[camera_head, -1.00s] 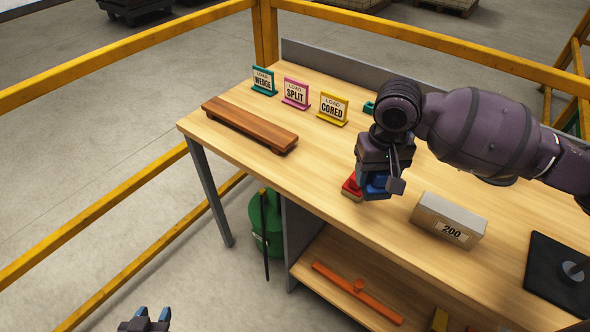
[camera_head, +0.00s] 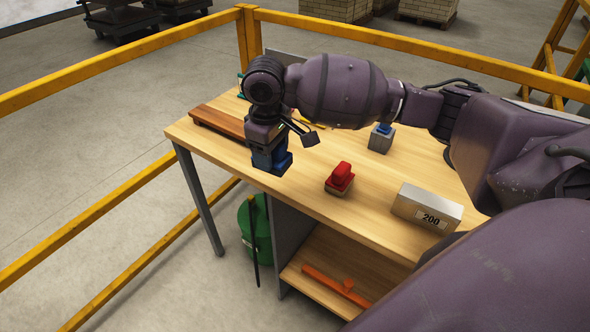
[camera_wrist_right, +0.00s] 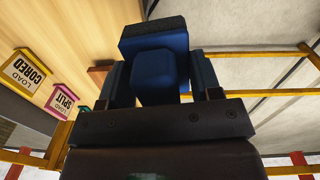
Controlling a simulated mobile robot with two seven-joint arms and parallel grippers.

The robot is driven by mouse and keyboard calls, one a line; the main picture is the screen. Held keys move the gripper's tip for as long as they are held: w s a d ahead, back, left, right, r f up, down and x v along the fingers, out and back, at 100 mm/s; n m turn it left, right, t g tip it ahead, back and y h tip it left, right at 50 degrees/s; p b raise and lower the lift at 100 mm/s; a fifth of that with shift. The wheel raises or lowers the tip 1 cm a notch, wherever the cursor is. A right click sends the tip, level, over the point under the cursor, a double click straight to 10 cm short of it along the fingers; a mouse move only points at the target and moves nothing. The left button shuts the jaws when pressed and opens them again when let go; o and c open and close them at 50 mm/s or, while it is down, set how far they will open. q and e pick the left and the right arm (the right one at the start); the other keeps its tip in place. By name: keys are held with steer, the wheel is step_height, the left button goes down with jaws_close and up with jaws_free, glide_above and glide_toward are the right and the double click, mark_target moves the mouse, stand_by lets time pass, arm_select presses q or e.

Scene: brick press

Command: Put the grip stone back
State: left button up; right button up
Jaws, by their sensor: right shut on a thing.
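My right gripper (camera_head: 268,150) is shut on a blue grip stone (camera_head: 280,163), a block with a blue grip and a dark rough face. It holds the stone near the table's front edge, just right of the brown wooden board (camera_head: 208,119); I cannot tell its exact height. A red-handled block (camera_head: 340,178) stands on the table to the right of the gripper. My left gripper is out of view.
A grey block with a blue top (camera_head: 381,139) stands farther back. A box marked 200 (camera_head: 427,206) is at the right. A yellow rail (camera_head: 110,189) runs along the left.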

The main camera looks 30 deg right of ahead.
steer(key=w+d+r+n+b, duration=0.5)
steer(key=w+d+n, duration=0.4)
steer(key=d+n, duration=0.6)
steer(key=shift+n, duration=0.9)
steer(key=f, duration=0.4)
steer(key=a+f, duration=0.1)
steer(key=f, duration=0.4)
steer(key=a+f+b, duration=0.1)
steer(key=f, duration=0.3)
steer(key=shift+s+f, duration=0.25)
steer(key=shift+f, duration=0.1)
step_height(320, 180, down, 5)
steer(key=shift+r+b, duration=0.1)
steer(key=shift+b, duration=0.4)
steer(key=shift+f, duration=0.2)
steer(key=shift+r, duration=0.1)
